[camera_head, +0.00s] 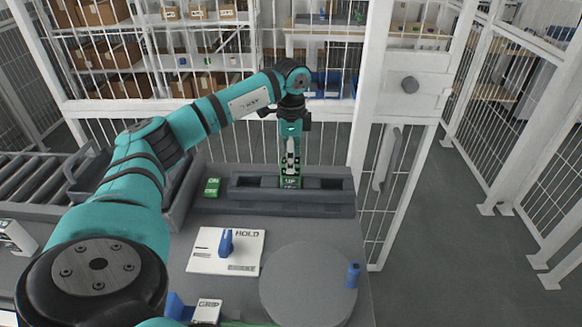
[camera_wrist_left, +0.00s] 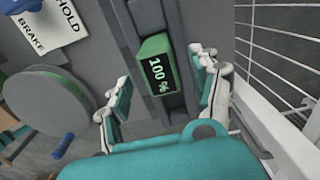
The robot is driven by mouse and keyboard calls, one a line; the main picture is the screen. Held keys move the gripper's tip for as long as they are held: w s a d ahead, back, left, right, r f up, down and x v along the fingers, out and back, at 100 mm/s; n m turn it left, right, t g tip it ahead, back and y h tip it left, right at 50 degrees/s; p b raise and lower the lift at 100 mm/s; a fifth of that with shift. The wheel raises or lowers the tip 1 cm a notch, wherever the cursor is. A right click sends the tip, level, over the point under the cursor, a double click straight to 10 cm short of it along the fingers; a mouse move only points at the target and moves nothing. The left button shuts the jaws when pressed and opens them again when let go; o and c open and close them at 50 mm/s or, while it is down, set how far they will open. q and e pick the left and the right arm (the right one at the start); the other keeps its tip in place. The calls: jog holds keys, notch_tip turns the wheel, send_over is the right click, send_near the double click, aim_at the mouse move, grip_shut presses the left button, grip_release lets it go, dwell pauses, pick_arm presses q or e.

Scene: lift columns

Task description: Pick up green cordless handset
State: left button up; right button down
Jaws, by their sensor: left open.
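The green cordless handset (camera_head: 290,183) stands in a slot of the long dark grey dock at the back of the bench, its upper part hidden behind my gripper. In the left wrist view the handset (camera_wrist_left: 153,50) shows a dark display reading "100 %". My left gripper (camera_head: 291,165) points down right above it. In the wrist view the left gripper (camera_wrist_left: 160,72) is open, with one finger on each side of the handset and visible gaps between. I cannot tell whether the fingertips reach below its top. My right gripper is not in view.
The dark grey dock (camera_head: 335,197) surrounds the handset's base. A green "ON" block (camera_head: 212,187) sits left of it. In front are a white HOLD board (camera_head: 205,262) with a blue lever (camera_head: 226,243), a round grey disc (camera_head: 300,290) and a blue knob (camera_head: 353,274). White mesh fencing stands close behind.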

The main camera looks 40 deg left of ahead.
aim_at(291, 177)
pick_arm(q)
jog(key=shift+f, duration=1.25)
grip_shut()
jog(key=shift+r, duration=0.1)
